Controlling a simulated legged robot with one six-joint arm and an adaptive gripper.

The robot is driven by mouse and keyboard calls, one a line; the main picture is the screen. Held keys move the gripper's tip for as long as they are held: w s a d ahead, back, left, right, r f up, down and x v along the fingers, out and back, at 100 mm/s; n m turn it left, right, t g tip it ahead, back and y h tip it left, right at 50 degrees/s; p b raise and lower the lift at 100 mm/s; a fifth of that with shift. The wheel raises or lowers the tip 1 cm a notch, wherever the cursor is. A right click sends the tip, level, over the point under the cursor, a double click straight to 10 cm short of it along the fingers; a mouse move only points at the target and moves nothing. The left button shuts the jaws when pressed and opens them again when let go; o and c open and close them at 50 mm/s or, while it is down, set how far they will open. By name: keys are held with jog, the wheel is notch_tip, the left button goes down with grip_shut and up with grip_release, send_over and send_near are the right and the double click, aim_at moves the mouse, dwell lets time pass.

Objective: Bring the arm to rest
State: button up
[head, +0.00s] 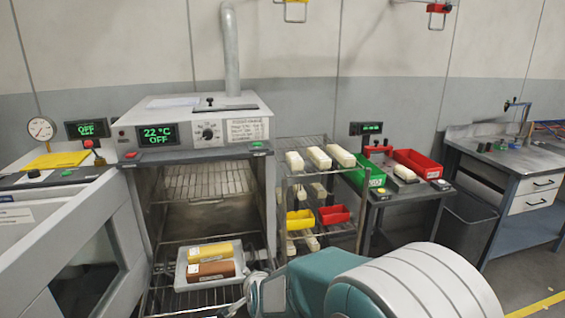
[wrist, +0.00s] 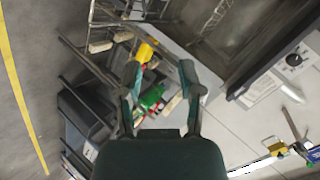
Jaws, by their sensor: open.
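My arm, with white and teal links, rises at the bottom of the head view, right of the oven. My gripper (wrist: 160,80) is open in the wrist view, its two fingers spread apart with nothing held between them. Beyond the fingers, the view is tilted and partly blurred. In the head view, part of my gripper (head: 262,293) shows low beside the oven's lower rack, and its fingertips are hard to make out there.
The open oven (head: 205,220) reads 22 °C and holds a tray (head: 238,264) with a yellow and a brown block. A wire shelf (head: 319,173) with pale blocks and bins stands beside it. A bench (head: 500,150) stands right; floor is clear before it.

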jog(key=s+d+r+n+g, duration=0.1)
jog(key=s+d+r+n, duration=0.2)
jog(key=s+d+r, duration=0.3)
jog(key=s+d+r+n+g+h, duration=0.1)
jog(key=s+d+r+n+g, duration=0.1)
jog(key=s+d, duration=0.6)
jog(key=s+d+r+n+g+h, duration=0.2)
jog(key=s+d, duration=0.7)
jog(key=s, duration=0.6)
notch_tip(320, 180, up, 2)
jog(key=shift+r+n+h, duration=0.15)
jog(key=shift+n+h, duration=0.15)
jog(key=shift+n, duration=0.6)
